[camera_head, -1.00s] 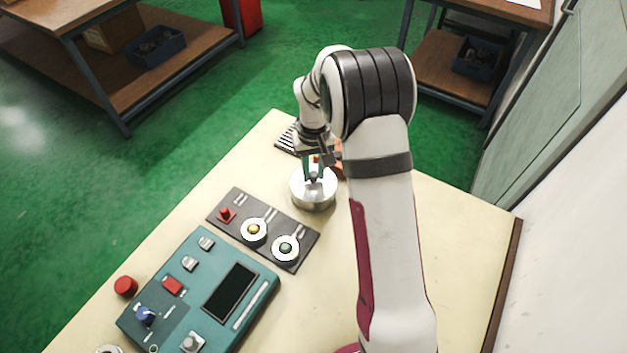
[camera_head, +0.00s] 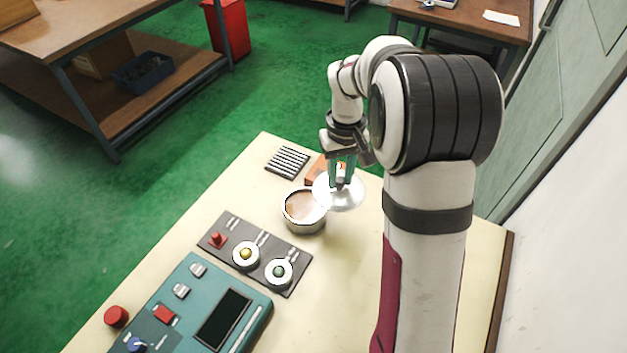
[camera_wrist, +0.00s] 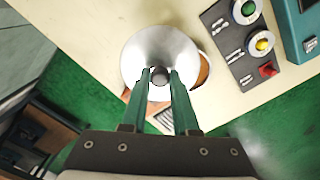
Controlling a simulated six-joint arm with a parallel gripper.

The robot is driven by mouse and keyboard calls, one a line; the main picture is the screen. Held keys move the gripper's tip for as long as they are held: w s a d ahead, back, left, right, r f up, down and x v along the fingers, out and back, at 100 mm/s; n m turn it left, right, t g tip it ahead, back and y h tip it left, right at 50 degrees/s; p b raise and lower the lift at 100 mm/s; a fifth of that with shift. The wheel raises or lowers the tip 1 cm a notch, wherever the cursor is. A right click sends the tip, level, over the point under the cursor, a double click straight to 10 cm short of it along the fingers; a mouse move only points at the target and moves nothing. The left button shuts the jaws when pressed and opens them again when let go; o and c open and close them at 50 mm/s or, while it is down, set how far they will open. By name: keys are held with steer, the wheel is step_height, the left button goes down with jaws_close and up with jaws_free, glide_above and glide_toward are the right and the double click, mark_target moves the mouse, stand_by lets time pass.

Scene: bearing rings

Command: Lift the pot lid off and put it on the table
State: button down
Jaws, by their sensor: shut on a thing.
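My gripper (camera_head: 342,172) is shut on the knob of the silver pot lid (camera_head: 340,194) and holds it up, to the right of the pot. The wrist view shows the round lid (camera_wrist: 150,50) with its dark knob between my gripper's green fingers (camera_wrist: 160,76). The open silver pot (camera_head: 304,226) stands on the table, its brownish inside visible. In the wrist view the pot (camera_wrist: 204,70) is mostly hidden behind the lid. The pale table (camera_head: 345,290) has bare surface right of the pot.
A dark board (camera_head: 233,260) with red, yellow and green knobs lies in front of the pot. A teal control panel (camera_head: 195,310) is nearer. A ribbed grey block (camera_head: 287,162) and an orange-brown block (camera_head: 318,172) lie behind the pot.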

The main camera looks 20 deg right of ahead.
mark_target(353, 191)
steer(key=shift+s+d+r, duration=0.4)
steer(key=shift+d+r, duration=0.05)
steer(key=shift+d, duration=0.2)
steer(key=shift+s+d+r, duration=0.4)
steer(key=shift+d+r, duration=0.05)
steer(key=shift+d, duration=0.15)
steer(key=shift+w+d+r, duration=0.1)
steer(key=shift+w, duration=0.05)
steer(key=w+a+f+n, duration=0.2)
steer(key=w+a+f, duration=0.2)
steer(key=w+a, duration=0.1)
steer(key=w+a+f+n, duration=0.2)
steer(key=w+a, duration=0.3)
steer(key=a, duration=0.3)
steer(key=w+a+f+n, duration=0.2)
steer(key=w+a+f, duration=0.3)
steer(key=a, duration=0.1)
steer(key=shift+w+a+f, duration=0.2)
steer(key=shift+w+f, duration=0.1)
steer(key=shift+f, duration=0.3)
steer(key=shift+f, duration=0.1)
steer(key=shift+f, duration=0.65)
steer(key=shift+f, duration=0.25)
